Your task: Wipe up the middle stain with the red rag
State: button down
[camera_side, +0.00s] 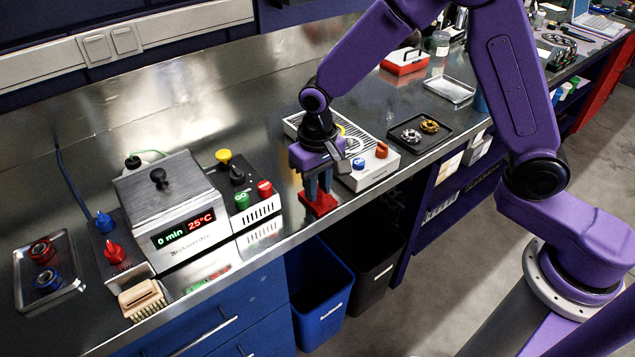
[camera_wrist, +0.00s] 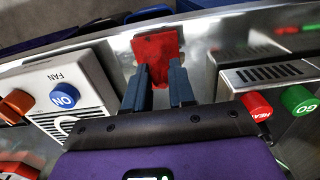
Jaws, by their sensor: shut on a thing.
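The red rag (camera_side: 320,204) lies at the bench's front edge, between the black panel with green and red knobs and the white fan box. My gripper (camera_side: 318,188) points down and is shut on the rag, whose lower part spreads on the steel top. In the wrist view the rag (camera_wrist: 156,48) shows between and beyond the fingertips of my gripper (camera_wrist: 158,90).
The fan box (camera_side: 372,172) stands close right of my gripper, the knob panel (camera_side: 240,183) close left. Further left are a metal cleaner tank (camera_side: 172,205), a brush (camera_side: 141,299) and a parts tray (camera_side: 70,292). A black tray (camera_side: 407,145) holds two rings. Bins (camera_side: 322,297) stand below the edge.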

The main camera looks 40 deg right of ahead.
jog(key=shift+a, duration=0.7)
jog(key=shift+d, duration=1.45)
jog(key=shift+a, duration=0.15)
jog(key=shift+a, duration=1.3)
jog(key=shift+d, duration=0.2)
jog(key=shift+d, duration=1.25)
